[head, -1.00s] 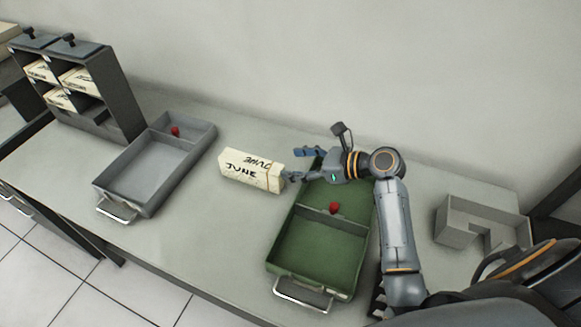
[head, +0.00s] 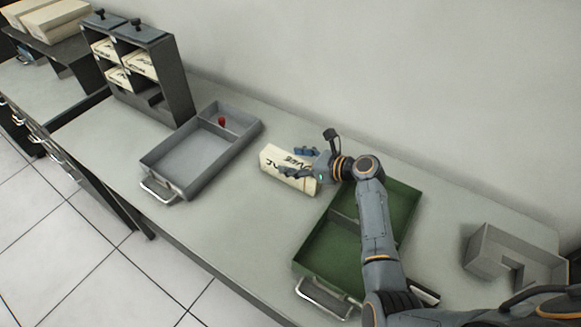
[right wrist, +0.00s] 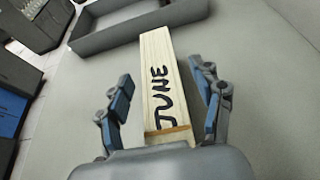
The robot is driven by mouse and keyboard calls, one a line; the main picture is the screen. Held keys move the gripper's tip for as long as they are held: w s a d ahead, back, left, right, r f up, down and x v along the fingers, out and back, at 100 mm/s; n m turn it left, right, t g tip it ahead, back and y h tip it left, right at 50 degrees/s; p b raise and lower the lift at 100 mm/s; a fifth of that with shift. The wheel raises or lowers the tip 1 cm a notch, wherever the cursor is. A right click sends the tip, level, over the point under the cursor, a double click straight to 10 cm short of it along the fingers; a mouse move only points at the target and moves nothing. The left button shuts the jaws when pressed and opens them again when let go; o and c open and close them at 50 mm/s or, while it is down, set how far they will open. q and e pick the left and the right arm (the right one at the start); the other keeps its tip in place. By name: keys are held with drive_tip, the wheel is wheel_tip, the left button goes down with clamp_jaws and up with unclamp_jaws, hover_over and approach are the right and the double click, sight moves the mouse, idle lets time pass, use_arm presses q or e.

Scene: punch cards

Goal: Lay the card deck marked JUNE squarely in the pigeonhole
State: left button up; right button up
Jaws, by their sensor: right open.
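The cream card deck marked JUNE (head: 272,158) lies on the counter between the grey and green trays. In the right wrist view the deck (right wrist: 156,62) runs lengthwise away from the palm, its JUNE lettering facing up. My right gripper (head: 291,162) is at the deck's right end, open, with one finger along each long side. In the right wrist view, gaps show between deck and fingers. The pigeonhole cabinet (head: 181,84) stands at the back left. Several of its compartments hold cream decks; the lower right compartment (head: 153,97) looks empty. My left gripper is not in view.
A grey tray (head: 166,183) with a red piece (head: 222,121) lies between deck and cabinet. A green tray (head: 318,262) lies partly under my right arm. A grey open box (head: 487,262) stands at the right. Bare counter lies in front of the deck.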

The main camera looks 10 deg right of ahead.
drive_tip(key=shift+x, duration=0.75)
clamp_jaws()
drive_tip(key=shift+r, duration=0.15)
